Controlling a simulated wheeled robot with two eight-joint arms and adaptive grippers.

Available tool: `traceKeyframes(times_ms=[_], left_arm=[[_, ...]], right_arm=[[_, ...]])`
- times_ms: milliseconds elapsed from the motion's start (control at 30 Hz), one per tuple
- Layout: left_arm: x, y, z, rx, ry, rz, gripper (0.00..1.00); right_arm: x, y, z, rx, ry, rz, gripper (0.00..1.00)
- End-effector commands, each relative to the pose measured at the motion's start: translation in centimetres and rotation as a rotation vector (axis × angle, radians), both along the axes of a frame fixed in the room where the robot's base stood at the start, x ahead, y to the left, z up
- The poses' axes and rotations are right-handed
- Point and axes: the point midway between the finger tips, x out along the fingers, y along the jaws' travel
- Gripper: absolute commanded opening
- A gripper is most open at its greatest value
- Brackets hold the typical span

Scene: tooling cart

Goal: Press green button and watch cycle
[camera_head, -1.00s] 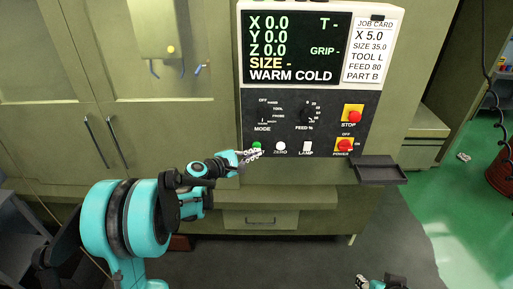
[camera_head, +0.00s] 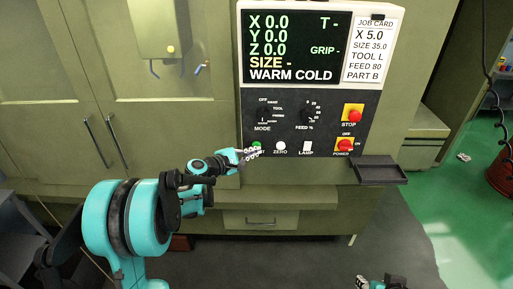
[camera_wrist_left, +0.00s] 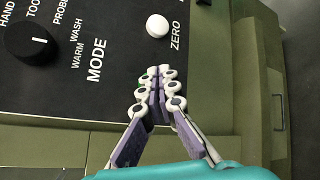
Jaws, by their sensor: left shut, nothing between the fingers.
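The green button (camera_head: 256,145) is at the lower left of the black control panel (camera_head: 275,125), left of the white ZERO button (camera_head: 280,147). My left gripper (camera_head: 252,153) is shut and empty, its fingertips at the green button and covering part of it. In the left wrist view, the closed fingertips (camera_wrist_left: 159,72) overlap the button, and only a sliver of green (camera_wrist_left: 150,71) shows beside them. I cannot tell whether they touch it. The screen (camera_head: 295,48) reads X, Y, Z 0.0 and WARM COLD. My right gripper (camera_head: 372,283) is partly in view at the bottom edge.
The MODE knob (camera_head: 263,116), FEED knob (camera_head: 306,116), LAMP switch (camera_head: 307,147), red STOP button (camera_head: 352,111) and POWER switch (camera_head: 344,145) share the panel. A dark tray (camera_head: 380,171) juts out below right. Closed cabinet doors (camera_head: 110,130) stand left.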

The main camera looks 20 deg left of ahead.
Motion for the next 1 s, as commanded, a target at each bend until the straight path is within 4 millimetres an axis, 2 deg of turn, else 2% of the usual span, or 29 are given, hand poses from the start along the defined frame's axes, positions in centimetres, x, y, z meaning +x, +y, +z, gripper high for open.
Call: traceKeyframes(times_ms=[1000], left_arm=[[1.0, 0.3, 0.0, 0.000, 0.000, 0.000, 0.00]], right_arm=[[0.0, 0.0, -0.3, 0.000, 0.000, 0.000, 0.40]])
